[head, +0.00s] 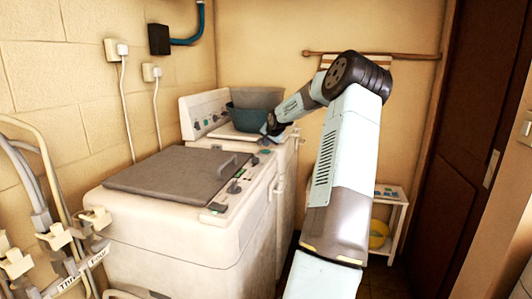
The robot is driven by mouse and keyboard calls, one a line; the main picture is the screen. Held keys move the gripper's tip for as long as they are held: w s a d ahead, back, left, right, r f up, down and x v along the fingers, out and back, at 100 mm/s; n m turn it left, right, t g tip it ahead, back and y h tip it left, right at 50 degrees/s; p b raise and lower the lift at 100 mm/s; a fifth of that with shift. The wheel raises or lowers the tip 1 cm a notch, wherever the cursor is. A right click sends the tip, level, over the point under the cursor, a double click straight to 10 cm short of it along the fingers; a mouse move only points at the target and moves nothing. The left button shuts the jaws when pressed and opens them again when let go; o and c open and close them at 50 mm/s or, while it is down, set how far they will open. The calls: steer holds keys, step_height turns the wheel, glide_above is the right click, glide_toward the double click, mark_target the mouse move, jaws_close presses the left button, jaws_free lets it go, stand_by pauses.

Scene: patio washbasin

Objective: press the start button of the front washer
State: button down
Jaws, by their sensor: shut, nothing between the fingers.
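The front washer (165,235) is a white machine with a dark grey lid (165,178) and a handle on it. The lid is down. A narrow control panel (246,180) runs along its right edge, with several small dark and green controls. My gripper (268,128) is shut and empty. In the picture it is beyond the far end of this panel, by the rear washer's top (232,130). Whether it touches anything is unclear.
Teal and grey basins (248,118) stand on the rear washer, close to my gripper. Taps and hoses (50,240) are at the left wall. A white shelf (392,196) with a yellow item stands at right, before a dark door (470,140). The space above the front washer's lid is clear.

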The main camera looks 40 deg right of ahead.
mark_target(267, 151)
steer(key=shift+r, duration=2.5)
